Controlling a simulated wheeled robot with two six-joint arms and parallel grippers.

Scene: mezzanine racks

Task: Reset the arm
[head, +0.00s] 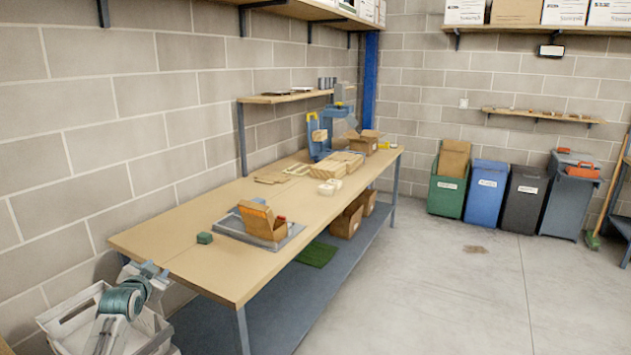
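My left gripper (148,270) is at the lower left of the head view, at the end of my grey and teal arm. It is beside the near left corner of the wooden workbench (185,230), over a white crate (62,312). I see nothing held in it, but its fingers are too small to tell whether they are apart. My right gripper and arm are not in view.
On the bench are a small green block (205,238), an open cardboard box (262,220) on a grey tray (285,237) and a blue stand (321,135). Bins, including a blue one (486,190), line the back wall.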

